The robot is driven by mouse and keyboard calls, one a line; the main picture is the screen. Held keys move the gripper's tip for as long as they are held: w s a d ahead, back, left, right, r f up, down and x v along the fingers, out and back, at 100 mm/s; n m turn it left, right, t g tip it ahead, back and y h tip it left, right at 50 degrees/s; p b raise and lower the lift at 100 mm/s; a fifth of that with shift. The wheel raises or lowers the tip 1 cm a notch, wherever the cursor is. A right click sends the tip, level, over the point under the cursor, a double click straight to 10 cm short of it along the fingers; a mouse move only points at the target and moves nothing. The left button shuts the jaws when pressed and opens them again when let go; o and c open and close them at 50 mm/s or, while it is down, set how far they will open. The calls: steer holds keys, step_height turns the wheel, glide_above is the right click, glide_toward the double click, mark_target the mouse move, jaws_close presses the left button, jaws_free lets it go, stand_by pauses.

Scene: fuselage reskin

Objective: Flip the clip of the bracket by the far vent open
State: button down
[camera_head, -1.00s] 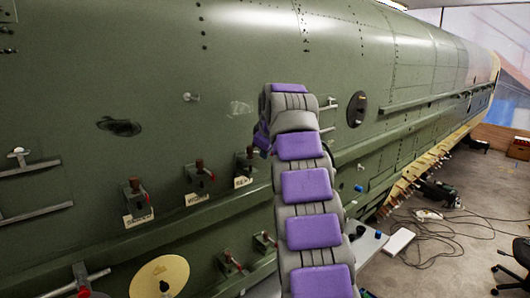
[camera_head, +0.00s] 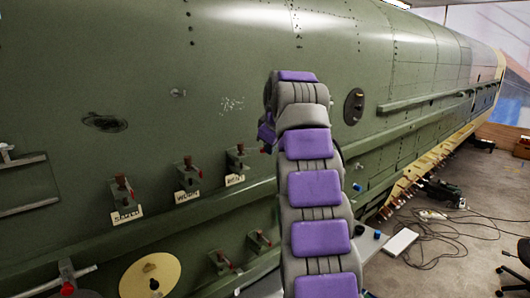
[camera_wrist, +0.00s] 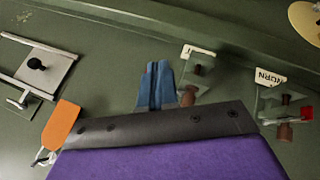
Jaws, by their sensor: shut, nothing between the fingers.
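Labelled brackets with brown knobs stand in a row on the green fuselage: a left one (camera_head: 122,190), a middle one (camera_head: 187,172) and a right one (camera_head: 237,160). A dark oval vent (camera_head: 354,106) is further along, right of my arm. Which bracket is nearest it is hard to tell, as my arm hides part of the skin. In the wrist view my gripper (camera_wrist: 155,85) has blue fingers shut together and empty. A bracket (camera_wrist: 197,72) is just right of the fingers. Another bracket (camera_wrist: 283,115), with a red part, is further right. Contact cannot be told.
A dark smudged patch (camera_head: 104,123) and a yellow disc (camera_head: 150,277) are on the skin at left. Smaller brackets (camera_head: 221,262) sit below the ledge. A grey plate with a black knob (camera_wrist: 38,64) and an orange piece (camera_wrist: 61,125) lie left of the fingers. Cables (camera_head: 455,225) cover the floor.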

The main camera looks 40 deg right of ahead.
steer(key=p+v, duration=0.2)
steer(key=v, duration=0.6)
steer(key=s+a+f+m+g+y+b, duration=0.15)
steer(key=s+a+f+b, duration=0.4)
steer(key=a+f, duration=0.55)
steer(key=s+a+f+m+g+y+b, duration=0.1)
steer(key=s+a+f+g+b, duration=0.35)
steer(key=a+f, duration=0.7)
steer(key=s+a+f+b, duration=0.2)
steer(key=s+f+b, duration=0.1)
steer(key=s+f, duration=0.6)
steer(key=s+a+f+m+g+b, duration=0.1)
steer(key=s+a+f+b, duration=0.2)
steer(key=s+f, duration=0.7)
steer(key=s+a+f+m+g+b, duration=0.1)
steer(key=s+a+f+b, duration=0.2)
steer(key=s+f, duration=0.7)
steer(key=shift+s+f, duration=0.25)
steer(key=shift+f, duration=0.15)
